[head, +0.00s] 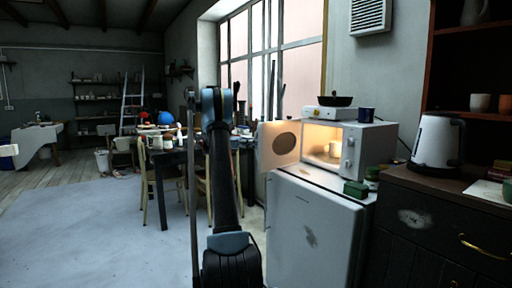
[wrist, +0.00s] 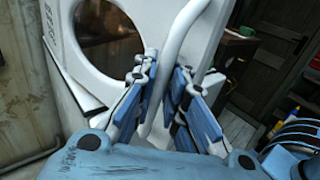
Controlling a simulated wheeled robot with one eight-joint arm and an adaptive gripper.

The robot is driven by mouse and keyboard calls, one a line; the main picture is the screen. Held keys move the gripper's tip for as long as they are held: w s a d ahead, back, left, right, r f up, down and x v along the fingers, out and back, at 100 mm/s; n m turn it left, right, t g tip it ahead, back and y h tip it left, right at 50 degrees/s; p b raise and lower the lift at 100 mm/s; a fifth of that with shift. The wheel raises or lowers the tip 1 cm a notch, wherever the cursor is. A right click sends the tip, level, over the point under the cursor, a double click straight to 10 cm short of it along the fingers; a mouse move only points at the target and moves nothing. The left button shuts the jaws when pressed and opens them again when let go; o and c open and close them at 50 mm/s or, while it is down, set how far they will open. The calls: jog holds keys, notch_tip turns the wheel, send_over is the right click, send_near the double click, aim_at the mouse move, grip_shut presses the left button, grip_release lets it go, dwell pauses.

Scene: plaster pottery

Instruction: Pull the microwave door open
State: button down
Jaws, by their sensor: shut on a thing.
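The white microwave (head: 370,146) stands on the small white fridge, with its lit inside showing a pale cup (head: 334,149). Its door (head: 279,143), with a round dark window, is swung wide open to the left; in the wrist view the door (wrist: 100,80) fills the upper left. My gripper (wrist: 162,74) is shut on the white curved door handle (wrist: 176,42), with blue fingers on both sides of the bar. In the head view my arm rises in front, left of the door; the fingers and handle cannot be made out there.
The white fridge (head: 314,232) stands below the microwave. A hot plate (head: 329,113) with a black pan (head: 335,100) and a dark blue mug (head: 366,115) are on top. A dark cabinet with a kettle (head: 436,142) is at right. A table and chairs stand behind my arm; the floor at left is clear.

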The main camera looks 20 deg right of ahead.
jog(key=shift+a, duration=0.2)
jog(key=c, duration=1.6)
grip_release()
jog(key=shift+a, duration=0.1)
jog(key=shift+c, duration=0.2)
jog(key=shift+d+r, duration=0.1)
jog(key=shift+d, duration=0.1)
